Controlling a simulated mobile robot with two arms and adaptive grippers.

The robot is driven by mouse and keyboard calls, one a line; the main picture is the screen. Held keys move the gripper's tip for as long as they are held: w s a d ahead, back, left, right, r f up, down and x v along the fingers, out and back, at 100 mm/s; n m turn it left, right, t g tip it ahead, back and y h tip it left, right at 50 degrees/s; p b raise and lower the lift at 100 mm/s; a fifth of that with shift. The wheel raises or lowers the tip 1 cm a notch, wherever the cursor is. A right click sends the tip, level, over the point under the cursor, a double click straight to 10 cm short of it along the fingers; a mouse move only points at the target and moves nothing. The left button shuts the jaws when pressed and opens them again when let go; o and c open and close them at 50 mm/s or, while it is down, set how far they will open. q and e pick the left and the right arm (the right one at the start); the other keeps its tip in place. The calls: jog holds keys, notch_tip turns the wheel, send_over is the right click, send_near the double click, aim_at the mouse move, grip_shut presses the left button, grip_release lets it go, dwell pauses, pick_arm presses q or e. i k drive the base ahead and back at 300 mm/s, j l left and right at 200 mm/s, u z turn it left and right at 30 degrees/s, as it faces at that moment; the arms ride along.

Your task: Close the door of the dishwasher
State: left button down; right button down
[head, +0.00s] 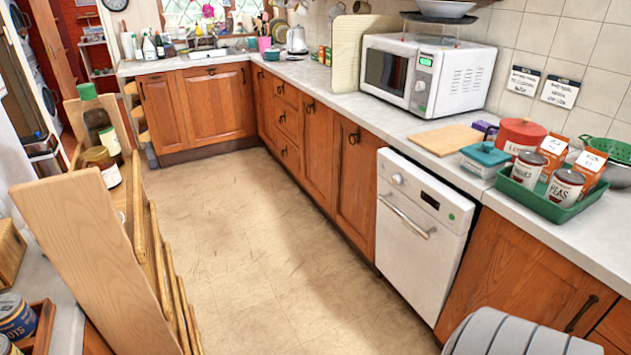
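The white dishwasher (446,258) is built in under the right-hand counter, between wooden cabinets. Its door stands upright, shut or very nearly shut; I cannot tell whether a small gap is left at the top. A bar handle (404,217) runs across the upper part of the door, below a panel with a knob and a dark display. A dark line shows along the door's right edge. Neither of my grippers is in view, and nothing is seen touching the door.
The floor (255,265) before the dishwasher is clear. A green tray (535,203) with cans and cartons, a cutting board (445,139) and a microwave (428,76) stand on the counter. Wooden boards (95,265) rise at near left. A grey ribbed shape fills the bottom right.

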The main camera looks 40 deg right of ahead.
aim_at(419, 250)
jog(key=l+u, duration=0.2)
jog(key=u, duration=0.25)
jog(key=l+u, duration=0.2)
jog(key=u, duration=0.2)
jog(key=l+u, duration=0.2)
jog(key=u, duration=0.25)
jog(key=k+l+u, duration=0.15)
jog(key=u, duration=0.3)
jog(key=l+u, duration=0.15)
jog(key=u, duration=0.35)
jog(key=k+l+u, duration=0.15)
jog(key=u, duration=0.3)
jog(key=k+l+u, duration=0.1)
jog(key=u, duration=0.4)
jog(key=k+u, duration=0.1)
jog(key=u, duration=0.4)
jog(key=k+l+u, duration=0.25)
jog(key=u, duration=0.25)
jog(key=k+l+u, duration=0.2)
jog(key=u, duration=0.25)
jog(key=k+u, duration=0.3)
jog(key=u, duration=0.2)
jog(key=k+u, duration=0.3)
jog(key=u, duration=0.15)
